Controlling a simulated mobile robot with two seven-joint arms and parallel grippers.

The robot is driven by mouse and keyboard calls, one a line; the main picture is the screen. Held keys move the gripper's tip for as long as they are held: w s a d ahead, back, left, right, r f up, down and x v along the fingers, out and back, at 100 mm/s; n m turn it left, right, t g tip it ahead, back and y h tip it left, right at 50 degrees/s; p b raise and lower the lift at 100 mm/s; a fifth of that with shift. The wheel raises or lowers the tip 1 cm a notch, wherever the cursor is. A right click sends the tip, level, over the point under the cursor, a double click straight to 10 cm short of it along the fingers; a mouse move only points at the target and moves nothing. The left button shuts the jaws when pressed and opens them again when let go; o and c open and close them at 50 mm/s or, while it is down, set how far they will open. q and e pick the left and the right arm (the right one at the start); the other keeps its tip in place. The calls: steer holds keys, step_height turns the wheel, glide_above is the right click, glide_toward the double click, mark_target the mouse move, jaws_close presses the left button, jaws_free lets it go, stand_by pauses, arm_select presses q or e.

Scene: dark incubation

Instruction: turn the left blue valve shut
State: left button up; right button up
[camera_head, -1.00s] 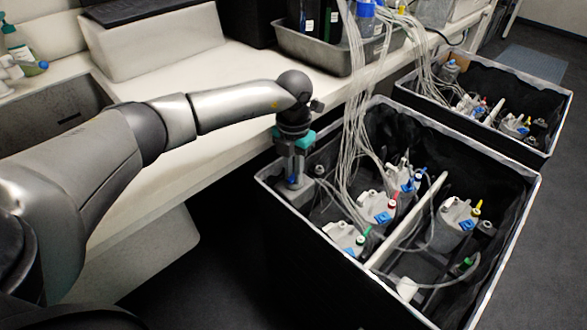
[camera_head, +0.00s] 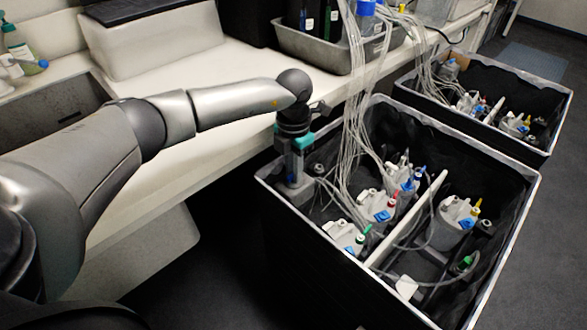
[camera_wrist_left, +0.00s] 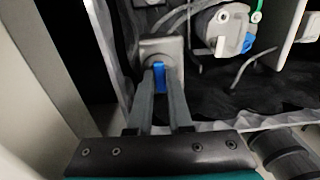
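The left blue valve (camera_wrist_left: 158,75) shows in the left wrist view as a small blue handle on a light grey block (camera_wrist_left: 162,47). My left gripper (camera_wrist_left: 159,82) points at it, with one finger on each side and the tips closed against the handle. In the head view, my left gripper (camera_head: 294,183) reaches down inside the left corner of the near black bin (camera_head: 330,275). There the fingers hide the valve. My right gripper is in neither view.
Grey bottles with coloured caps (camera_head: 375,207) and a white divider bar (camera_head: 408,225) fill the bin. Thin clear tubes (camera_head: 362,110) hang close right of my left arm. A white counter (camera_head: 235,80) lies behind. A second black bin (camera_head: 530,140) stands at right.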

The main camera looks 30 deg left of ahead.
arm_select(q)
steer(key=o, duration=0.5)
steer(key=shift+c, duration=0.2)
steer(key=shift+a, duration=0.15)
